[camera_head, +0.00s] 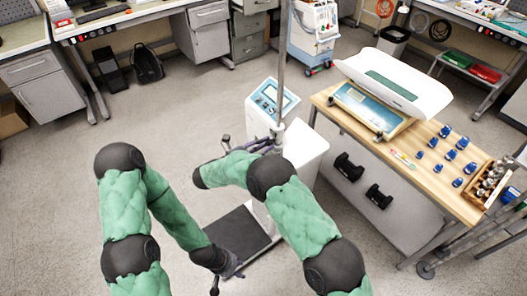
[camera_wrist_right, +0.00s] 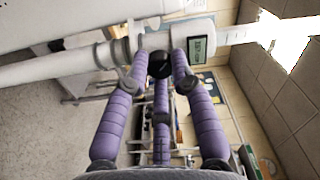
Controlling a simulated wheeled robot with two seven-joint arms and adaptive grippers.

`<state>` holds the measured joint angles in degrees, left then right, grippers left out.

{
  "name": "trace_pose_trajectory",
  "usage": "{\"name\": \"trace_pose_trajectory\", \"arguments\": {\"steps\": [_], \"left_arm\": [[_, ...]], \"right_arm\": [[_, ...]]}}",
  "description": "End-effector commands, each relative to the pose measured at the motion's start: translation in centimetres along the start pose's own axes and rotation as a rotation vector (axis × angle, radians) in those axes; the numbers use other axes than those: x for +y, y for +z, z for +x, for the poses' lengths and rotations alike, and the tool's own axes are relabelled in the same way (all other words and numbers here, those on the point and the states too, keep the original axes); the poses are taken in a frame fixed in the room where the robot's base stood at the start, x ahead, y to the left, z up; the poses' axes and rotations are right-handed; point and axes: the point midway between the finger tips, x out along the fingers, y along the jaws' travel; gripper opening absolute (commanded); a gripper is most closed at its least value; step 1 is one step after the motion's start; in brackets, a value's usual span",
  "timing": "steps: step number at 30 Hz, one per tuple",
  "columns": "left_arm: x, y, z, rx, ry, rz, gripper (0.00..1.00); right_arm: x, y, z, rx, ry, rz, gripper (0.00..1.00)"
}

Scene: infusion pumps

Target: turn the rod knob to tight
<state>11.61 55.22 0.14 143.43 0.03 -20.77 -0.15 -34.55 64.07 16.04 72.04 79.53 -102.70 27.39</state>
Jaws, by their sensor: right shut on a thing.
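The upright metal rod (camera_head: 281,70) rises from the white pump stand beside the wooden-topped table. In the right wrist view the rod (camera_wrist_right: 60,68) runs in from the left to a clamp near the pump screen. The round black rod knob (camera_wrist_right: 160,64) lies between the purple fingertips of my right gripper (camera_wrist_right: 160,72), which is shut on it. In the head view my right gripper (camera_head: 268,142) reaches the rod from the left, and the knob is hidden there. My left gripper (camera_head: 226,279) is low over the stand's base, with its fingers apart and empty.
The pump (camera_head: 270,98) with its screen faces left of the rod. The wooden table (camera_head: 390,150) to the right holds a baby scale (camera_head: 392,88), several blue pieces and a wooden rack (camera_head: 484,187). Open floor (camera_head: 60,190) lies left.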

Motion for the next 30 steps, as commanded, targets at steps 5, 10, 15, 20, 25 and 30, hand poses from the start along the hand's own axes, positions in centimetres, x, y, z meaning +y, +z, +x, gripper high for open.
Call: {"name": "trace_pose_trajectory", "arguments": {"steps": [5,10,15,20,25,30], "left_arm": [[-1.0,-0.1,2.7,0.0,0.0,0.0,0.4],[-1.8,-0.2,4.9,0.0,0.0,0.0,0.4],[-2.5,-0.3,7.1,0.0,0.0,0.0,0.4],[-3.2,-0.3,9.0,0.0,0.0,0.0,0.4],[-3.8,-0.4,10.6,0.0,0.0,0.0,0.4],[-4.1,-0.5,11.6,0.0,0.0,0.0,0.4]], "right_arm": [[0.3,0.0,0.1,0.005,0.0,0.172,0.0],[0.5,0.1,0.1,0.006,0.0,0.332,0.0],[0.5,0.1,0.1,0.006,0.0,0.488,0.0],[0.6,0.1,0.1,0.006,0.0,0.615,0.0],[0.6,0.1,0.1,0.006,0.0,0.719,0.0],[0.5,0.0,0.1,0.006,0.001,0.792,0.0]]}}
